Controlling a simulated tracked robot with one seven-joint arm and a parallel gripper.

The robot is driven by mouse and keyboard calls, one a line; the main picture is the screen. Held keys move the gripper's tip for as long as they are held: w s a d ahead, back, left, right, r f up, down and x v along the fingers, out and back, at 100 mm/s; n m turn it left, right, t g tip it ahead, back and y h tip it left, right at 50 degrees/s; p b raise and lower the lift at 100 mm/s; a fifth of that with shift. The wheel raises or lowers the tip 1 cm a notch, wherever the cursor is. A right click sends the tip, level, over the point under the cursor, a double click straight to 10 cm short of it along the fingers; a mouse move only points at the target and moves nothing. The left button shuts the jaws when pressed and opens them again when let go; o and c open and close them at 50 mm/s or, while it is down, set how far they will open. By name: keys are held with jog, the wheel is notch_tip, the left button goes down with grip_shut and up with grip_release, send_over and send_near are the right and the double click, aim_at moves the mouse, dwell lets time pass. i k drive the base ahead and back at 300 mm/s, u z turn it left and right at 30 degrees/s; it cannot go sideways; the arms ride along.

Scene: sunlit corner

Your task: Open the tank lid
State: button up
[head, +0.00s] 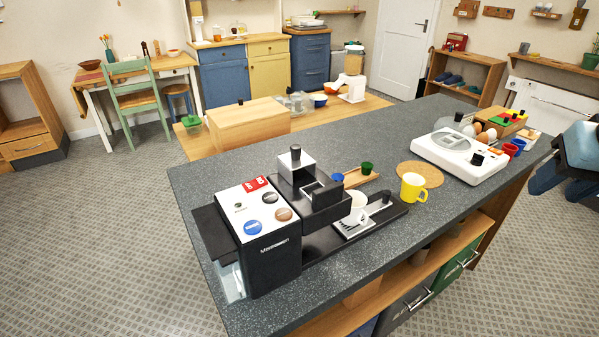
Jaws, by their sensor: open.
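The black and white coffee machine (272,240) stands on the near left part of the speckled dark counter. On its left side is a clear water tank (232,281), only partly visible. A flat dark lid (212,233) lies level over the tank and looks closed. A white cup (356,207) stands on the machine's drip tray at its right. My gripper cannot be made out in this view, so its place relative to the lid is not shown.
Right of the machine are a small wooden tray (353,179), a yellow mug (412,187) by a round cork mat (431,175), and a white appliance (458,155). A wooden box (249,123) stands behind the counter. The floor (110,240) left of the counter is clear.

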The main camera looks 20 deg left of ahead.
aim_at(220, 245)
jog(key=z, duration=1.45)
jog(key=i, duration=0.1)
jog(key=u, duration=3.5)
jog(key=k, duration=0.9)
jog(key=u, duration=0.15)
jog(key=i, duration=0.9)
jog(key=z, duration=0.1)
